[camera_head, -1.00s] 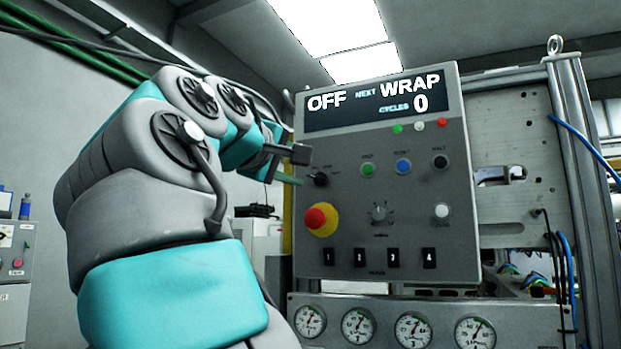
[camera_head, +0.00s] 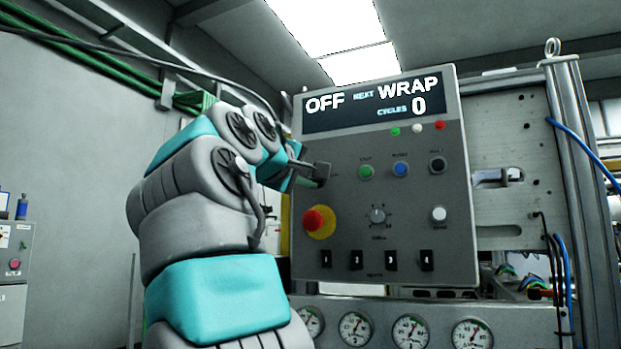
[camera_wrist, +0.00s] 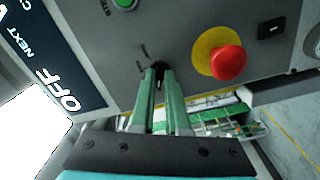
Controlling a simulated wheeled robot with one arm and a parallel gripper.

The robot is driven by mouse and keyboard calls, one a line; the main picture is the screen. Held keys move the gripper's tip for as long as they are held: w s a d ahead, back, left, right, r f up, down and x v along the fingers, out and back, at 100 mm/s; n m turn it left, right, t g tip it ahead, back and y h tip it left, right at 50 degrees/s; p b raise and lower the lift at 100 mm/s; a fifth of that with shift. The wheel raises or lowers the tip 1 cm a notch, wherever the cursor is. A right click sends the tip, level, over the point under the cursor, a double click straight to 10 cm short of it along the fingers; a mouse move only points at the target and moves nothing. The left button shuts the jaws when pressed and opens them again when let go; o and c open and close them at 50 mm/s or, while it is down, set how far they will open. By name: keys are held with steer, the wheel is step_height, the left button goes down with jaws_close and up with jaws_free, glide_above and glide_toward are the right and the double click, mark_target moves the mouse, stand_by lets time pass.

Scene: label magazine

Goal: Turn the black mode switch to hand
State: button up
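The black mode switch (camera_wrist: 160,71) shows in the wrist view on the grey panel, between the tips of my green fingers. In the head view it is hidden behind my gripper (camera_head: 322,173), which is at the panel's left side. In the wrist view the fingers of my gripper (camera_wrist: 160,76) stand apart on either side of the switch. Whether they press on it is not clear. The switch's labels are too small and partly covered to read. The panel display (camera_head: 372,101) reads OFF, NEXT WRAP, CYCLES 0.
A red emergency button on a yellow ring (camera_head: 316,220) is below my gripper, and close on the right in the wrist view (camera_wrist: 228,63). Green (camera_head: 366,172), blue (camera_head: 400,170) and black (camera_head: 437,165) buttons lie to the right. Gauges (camera_head: 410,331) sit below the panel.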

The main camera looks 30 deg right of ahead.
jaws_close()
steer(key=shift+m, duration=0.4)
steer(key=shift+d+m, duration=0.1)
steer(key=shift+m, duration=2.4)
steer(key=shift+w+f, duration=0.1)
steer(key=shift+f, duration=0.05)
steer(key=shift+m, duration=1.6)
